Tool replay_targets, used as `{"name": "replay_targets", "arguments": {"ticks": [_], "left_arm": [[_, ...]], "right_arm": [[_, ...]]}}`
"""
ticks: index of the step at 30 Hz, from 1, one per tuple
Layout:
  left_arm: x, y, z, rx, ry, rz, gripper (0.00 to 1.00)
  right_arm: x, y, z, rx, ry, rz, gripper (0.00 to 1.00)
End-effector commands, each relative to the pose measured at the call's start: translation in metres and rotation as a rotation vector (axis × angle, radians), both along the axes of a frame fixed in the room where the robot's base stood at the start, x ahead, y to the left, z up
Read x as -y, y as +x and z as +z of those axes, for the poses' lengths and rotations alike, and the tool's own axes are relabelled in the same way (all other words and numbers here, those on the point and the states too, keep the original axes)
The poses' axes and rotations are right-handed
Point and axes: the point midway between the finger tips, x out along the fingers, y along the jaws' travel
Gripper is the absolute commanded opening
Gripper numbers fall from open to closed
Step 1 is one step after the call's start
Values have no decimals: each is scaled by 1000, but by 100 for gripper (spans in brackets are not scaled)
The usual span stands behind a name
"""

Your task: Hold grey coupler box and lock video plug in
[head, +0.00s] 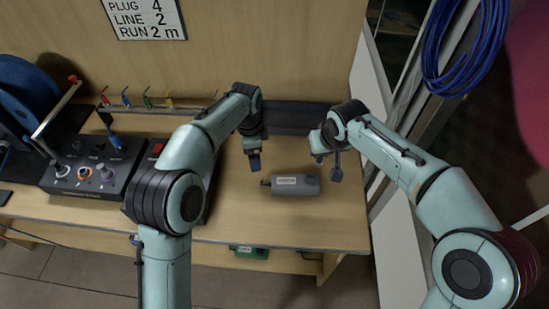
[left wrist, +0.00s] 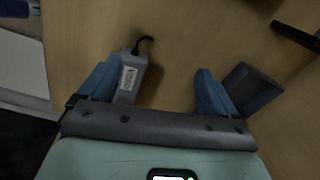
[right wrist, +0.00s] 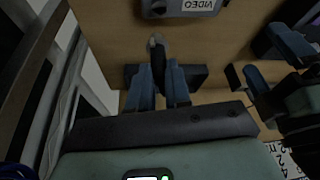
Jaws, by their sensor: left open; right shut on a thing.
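The grey coupler box (head: 294,185) lies on the bench, with a white label on its upper face and a short dark lead at its left end. Its label reads VIDEO in the right wrist view (right wrist: 185,7). My left gripper (head: 254,162) is open and empty, behind and left of the box. In the left wrist view the box (left wrist: 131,78) shows beside the left finger. My right gripper (right wrist: 160,85) is shut on a dark plug with a grey tip (right wrist: 155,50), apart from the box. In the head view this gripper (head: 328,160) is behind the box's right end.
A control panel (head: 88,170) with knobs stands at the left, near a blue reel (head: 25,90). A long dark block (head: 290,115) lies along the wall behind the grippers. Bare bench surrounds the box. A blue cable coil (head: 465,50) hangs at the right.

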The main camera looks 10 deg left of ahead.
Motion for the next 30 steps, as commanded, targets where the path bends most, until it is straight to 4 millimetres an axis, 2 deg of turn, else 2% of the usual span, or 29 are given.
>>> {"name": "replay_targets", "arguments": {"ticks": [1,3,6,9,14,24,30], "left_arm": [[20,-4,0,-13,5,-49,92],[40,-10,-1,-30,10,-100,92],[57,-16,-1,-43,18,-146,92],[65,-19,-4,-51,21,-167,92],[66,-20,-20,-55,22,-170,92],[65,-20,-85,-53,21,-168,92],[66,-20,-111,-52,20,-167,92]], "right_arm": [[0,0,0,0,0,0,0],[0,0,0,0,0,0,0],[0,0,0,0,0,0,0],[0,0,0,0,0,0,0],[0,0,0,0,0,0,0],[0,0,0,0,0,0,0],[0,0,0,0,0,0,0]]}}
